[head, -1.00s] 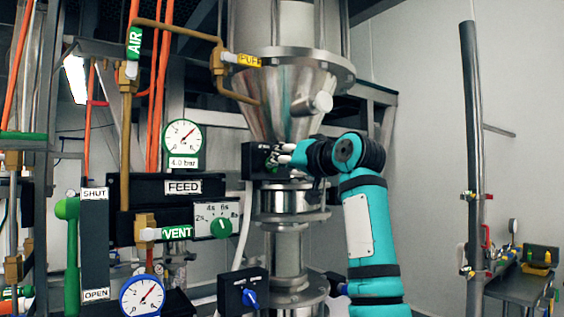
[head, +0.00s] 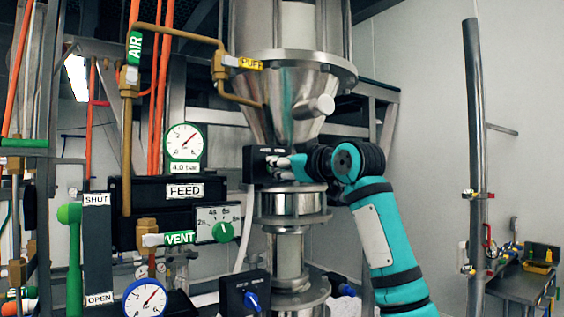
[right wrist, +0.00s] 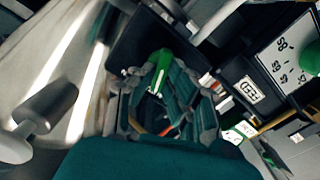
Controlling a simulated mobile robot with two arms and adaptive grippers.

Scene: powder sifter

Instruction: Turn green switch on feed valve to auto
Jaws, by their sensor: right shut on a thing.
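A black switch box (head: 252,162) is mounted on the metal pipe below the steel cone. My right gripper (head: 283,164) is at the front of this box, its arm coming in from the lower right. The green switch (right wrist: 161,62) shows in the right wrist view, between the fingers of my right gripper (right wrist: 158,80), which is shut on it. In the head view the gripper hides the switch. The box lettering is too small to read, so the switch's setting cannot be told. My left gripper is not in view.
A FEED panel (head: 152,198) with a green dial (head: 223,232) stands left of the pipe. Below is another black box with a blue knob (head: 252,300). The steel cone (head: 285,100) with a side cylinder is just above my gripper.

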